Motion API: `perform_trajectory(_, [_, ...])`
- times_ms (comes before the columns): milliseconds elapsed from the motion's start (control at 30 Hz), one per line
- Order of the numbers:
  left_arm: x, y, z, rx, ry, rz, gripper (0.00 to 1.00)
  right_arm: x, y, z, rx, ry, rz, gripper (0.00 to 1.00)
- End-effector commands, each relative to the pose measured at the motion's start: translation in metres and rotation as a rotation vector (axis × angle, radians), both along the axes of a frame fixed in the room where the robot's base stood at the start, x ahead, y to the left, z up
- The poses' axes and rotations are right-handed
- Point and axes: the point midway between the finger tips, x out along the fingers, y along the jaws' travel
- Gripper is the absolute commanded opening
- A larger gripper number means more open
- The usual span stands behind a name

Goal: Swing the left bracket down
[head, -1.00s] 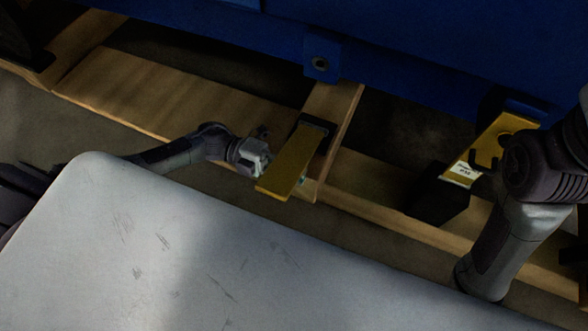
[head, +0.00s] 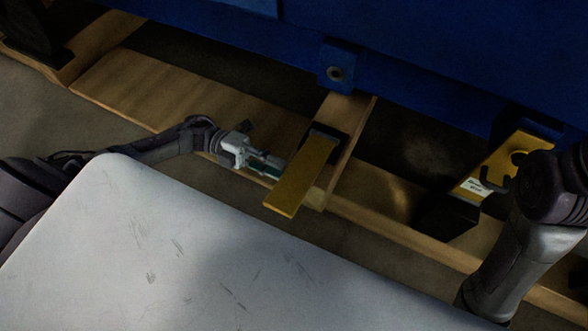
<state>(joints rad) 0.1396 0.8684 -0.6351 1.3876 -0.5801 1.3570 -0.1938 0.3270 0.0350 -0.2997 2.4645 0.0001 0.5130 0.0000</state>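The left bracket (head: 300,182) is a flat yellow plate in the head view. It sticks out toward me from a black mount (head: 327,131) on a wooden beam, its near end over the gap before the grey surface. My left gripper (head: 270,164) is at the bracket's left side, its fingers pointing at the plate's edge. The fingers look dark green and lie close to the plate; contact and finger gap are unclear. My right arm stands at the right, but I cannot make out its gripper.
A second yellow bracket (head: 507,158) with a white label is at the right, partly behind my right arm. The blue engine body (head: 430,50) hangs above the wooden beams (head: 170,90). A scratched grey surface (head: 180,250) fills the foreground.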

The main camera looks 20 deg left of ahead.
Motion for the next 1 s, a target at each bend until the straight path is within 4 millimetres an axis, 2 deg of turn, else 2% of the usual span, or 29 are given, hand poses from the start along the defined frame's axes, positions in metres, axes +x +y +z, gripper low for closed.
perform_trajectory(100, [0.001,0.023,-0.001,0.003,0.002,0.001,0.23,0.0,0.0,0.0,0.0,0.0,0.0,0.44])
perform_trajectory(300, [0.001,0.043,-0.002,0.002,0.002,-0.001,0.23,0.0,0.0,0.0,-0.001,0.0,0.0,0.44])
perform_trajectory(1000, [0.0,0.046,-0.002,0.001,0.003,-0.002,0.23,0.0,0.0,0.0,-0.001,0.001,0.0,0.44])
